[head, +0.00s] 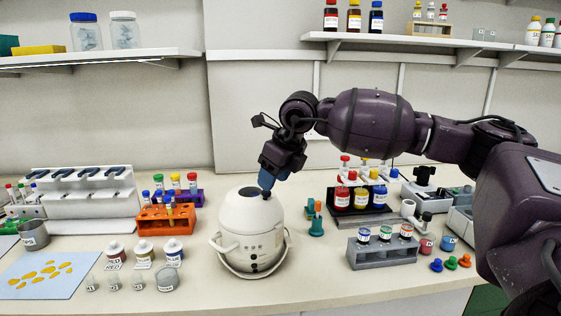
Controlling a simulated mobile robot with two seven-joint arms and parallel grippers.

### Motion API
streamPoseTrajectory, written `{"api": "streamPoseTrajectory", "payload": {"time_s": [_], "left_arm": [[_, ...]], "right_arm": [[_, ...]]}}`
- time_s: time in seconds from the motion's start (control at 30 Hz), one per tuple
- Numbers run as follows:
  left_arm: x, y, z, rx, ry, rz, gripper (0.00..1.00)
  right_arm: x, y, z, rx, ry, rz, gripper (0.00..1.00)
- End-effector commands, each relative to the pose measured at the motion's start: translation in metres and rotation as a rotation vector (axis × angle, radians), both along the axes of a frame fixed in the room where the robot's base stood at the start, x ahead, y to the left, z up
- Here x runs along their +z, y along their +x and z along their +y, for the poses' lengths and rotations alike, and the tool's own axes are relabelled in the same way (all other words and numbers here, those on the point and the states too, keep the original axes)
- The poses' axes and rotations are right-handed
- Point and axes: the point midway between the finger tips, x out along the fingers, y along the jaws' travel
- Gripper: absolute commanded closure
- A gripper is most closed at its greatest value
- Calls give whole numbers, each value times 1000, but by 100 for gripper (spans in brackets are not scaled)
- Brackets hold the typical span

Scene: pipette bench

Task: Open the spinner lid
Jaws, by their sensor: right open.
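The spinner (252,238) is a white rounded device in the middle of the bench, with a handle at its front. Its domed lid (236,204) looks shut and has a dark spot on top. My right gripper (266,190) points down at the top of the lid, at its right side. Its fingertips look at or just above the lid; I cannot tell whether they touch it. The gripper is open and seems to hold nothing. My left gripper is not in view.
An orange tube rack (166,219) stands left of the spinner. Teal pipette-like items (316,225), a grey vial rack (382,252) and a dark bottle rack (362,213) stand to the right. Small labelled jars (144,253) sit front left. The bench front before the spinner is clear.

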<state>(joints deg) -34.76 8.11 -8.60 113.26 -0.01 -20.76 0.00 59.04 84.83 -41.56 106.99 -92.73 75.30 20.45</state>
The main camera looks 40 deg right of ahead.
Motion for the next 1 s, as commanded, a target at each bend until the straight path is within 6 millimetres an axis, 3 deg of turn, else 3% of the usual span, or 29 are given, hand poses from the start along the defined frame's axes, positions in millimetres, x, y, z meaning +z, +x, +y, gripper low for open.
{"api": "streamPoseTrajectory", "payload": {"time_s": [0.1, 0.3, 1.0], "left_arm": [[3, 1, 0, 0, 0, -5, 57], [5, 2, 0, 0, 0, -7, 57], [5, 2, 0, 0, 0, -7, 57]], "right_arm": [[17, -6, -2, 0, -2, -2, 50], [34, -13, -4, 1, -2, 1, 50], [38, -15, -4, 2, 1, 2, 50]]}}
